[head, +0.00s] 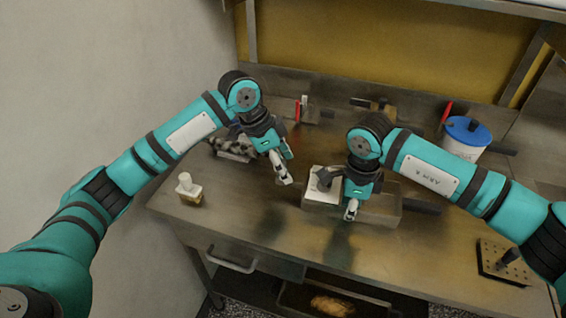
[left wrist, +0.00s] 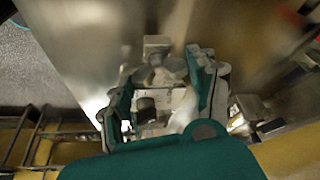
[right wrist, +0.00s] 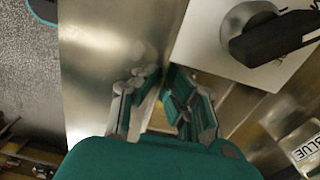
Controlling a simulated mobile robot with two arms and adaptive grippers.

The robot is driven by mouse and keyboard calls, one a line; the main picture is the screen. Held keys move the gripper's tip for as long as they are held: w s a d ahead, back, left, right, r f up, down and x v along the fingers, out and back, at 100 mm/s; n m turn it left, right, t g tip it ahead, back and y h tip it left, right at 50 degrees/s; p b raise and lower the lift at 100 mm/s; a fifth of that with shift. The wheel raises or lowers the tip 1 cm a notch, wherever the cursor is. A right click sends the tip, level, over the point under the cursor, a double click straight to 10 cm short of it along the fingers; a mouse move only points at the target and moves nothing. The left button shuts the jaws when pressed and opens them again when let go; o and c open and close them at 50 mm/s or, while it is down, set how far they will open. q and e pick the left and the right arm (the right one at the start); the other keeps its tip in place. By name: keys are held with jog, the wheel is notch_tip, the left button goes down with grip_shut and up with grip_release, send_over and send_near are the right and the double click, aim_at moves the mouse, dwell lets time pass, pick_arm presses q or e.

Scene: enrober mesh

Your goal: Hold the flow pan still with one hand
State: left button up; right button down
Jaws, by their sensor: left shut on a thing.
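A shallow metal pan (head: 378,217), which looks like the flow pan, sits on the steel table with a dark handle (head: 421,206) on its right. A white plate with a dark grey knob (head: 322,185) sits at the pan's left end; it also shows in the right wrist view (right wrist: 207,35). My right gripper (head: 350,212) hangs over the pan's near side, fingers apart, with nothing clear between them. My left gripper (head: 285,180) is left of the pan, above the table, shut on a small pale thing (left wrist: 183,112) that the fingers partly hide.
A small white-capped bottle (head: 187,188) stands at the left edge. A blue-lidded tub (head: 467,138) is at the back right. A perforated block (head: 502,262) is at the front right. The front middle is clear.

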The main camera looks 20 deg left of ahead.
pick_arm(q)
jog(key=n+t+y, duration=0.1)
jog(key=n, duration=0.2)
jog(key=n+t+y, duration=0.1)
jog(key=n, duration=0.3)
jog(key=shift+s+d, duration=0.1)
jog(key=shift+d, duration=0.05)
jog(key=n+y, duration=0.1)
jog(key=n, duration=0.2)
jog(key=n+y, duration=0.1)
jog(key=n, duration=0.2)
jog(key=shift+d+n, duration=0.1)
jog(key=shift+n, duration=0.2)
jog(key=shift+y, duration=0.3)
jog(key=o, duration=1.2)
jog(key=v, duration=1.2)
jog(key=shift+s, duration=0.25)
jog(key=shift+f, duration=0.1)
pick_arm(e)
jog(key=c, duration=2)
grip_release()
